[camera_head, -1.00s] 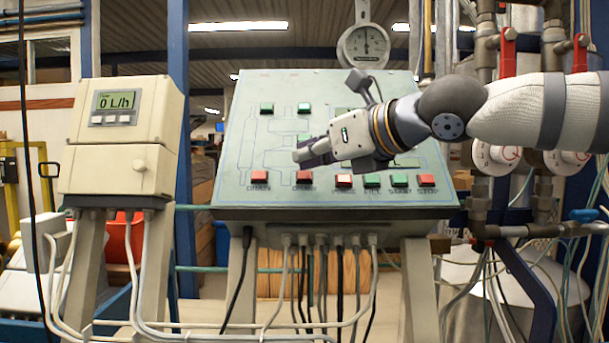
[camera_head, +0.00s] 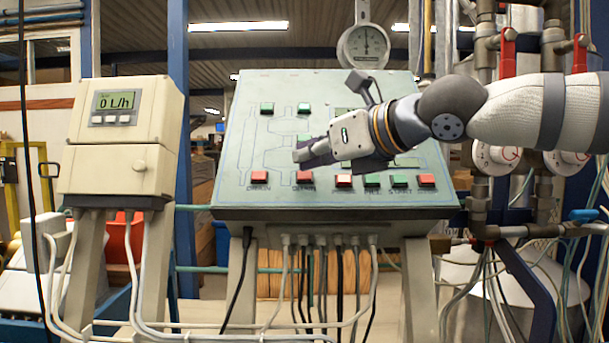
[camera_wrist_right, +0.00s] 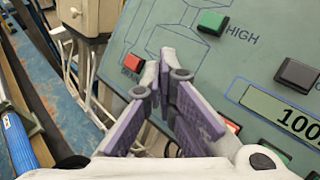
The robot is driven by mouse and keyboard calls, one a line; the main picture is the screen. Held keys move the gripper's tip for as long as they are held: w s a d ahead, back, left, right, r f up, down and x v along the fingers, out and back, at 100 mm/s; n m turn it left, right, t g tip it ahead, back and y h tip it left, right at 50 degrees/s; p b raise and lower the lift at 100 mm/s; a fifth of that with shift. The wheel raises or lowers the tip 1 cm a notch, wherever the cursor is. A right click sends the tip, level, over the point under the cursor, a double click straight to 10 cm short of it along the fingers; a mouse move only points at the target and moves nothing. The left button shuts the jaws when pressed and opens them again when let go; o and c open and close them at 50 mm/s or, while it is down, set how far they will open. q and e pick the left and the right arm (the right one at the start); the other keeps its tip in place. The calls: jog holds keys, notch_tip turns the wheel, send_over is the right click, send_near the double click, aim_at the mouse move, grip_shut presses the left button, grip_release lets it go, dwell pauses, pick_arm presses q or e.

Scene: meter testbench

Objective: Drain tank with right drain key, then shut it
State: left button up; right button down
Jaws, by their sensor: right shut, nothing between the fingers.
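The sloped test panel (camera_head: 240,150) carries a row of keys along its lower edge. Two red drain keys stand at its left end: the left drain key (camera_head: 260,176) and the right drain key (camera_head: 305,176). My right gripper (camera_head: 298,154) is shut and empty, its fingertips in front of the panel just above the right drain key. In the right wrist view, the closed fingers (camera_wrist_right: 166,62) converge over the panel and hide part of it. A red key (camera_wrist_right: 133,62) with a partly covered label shows left of them. Contact with the panel cannot be told. My left gripper is out of view.
A flow meter (camera_head: 120,130) reading 0 L/h stands left of the panel. A round dial gauge (camera_head: 363,46) rises behind it. More red and green keys continue right along the row. Pipes with red valve handles (camera_head: 508,52) stand close by my right arm.

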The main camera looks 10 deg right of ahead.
jog(key=shift+w+f, duration=0.25)
jog(key=shift+w, duration=0.05)
jog(key=shift+w+d+f, duration=0.1)
jog(key=shift+w+f, duration=0.2)
jog(key=shift+f, duration=0.05)
dwell(0.8)
jog(key=shift+s+r, duration=0.6)
jog(key=shift+s+a+r, duration=0.25)
jog(key=shift+s+r, duration=0.6)
jog(key=shift+s, duration=0.1)
jog(key=shift+s+a+r, duration=0.25)
jog(key=shift+s+r, duration=0.55)
jog(key=shift+s, duration=0.1)
jog(key=shift+s+a+r, duration=0.1)
jog(key=shift+s+r, duration=0.25)
jog(key=shift+s, duration=0.05)
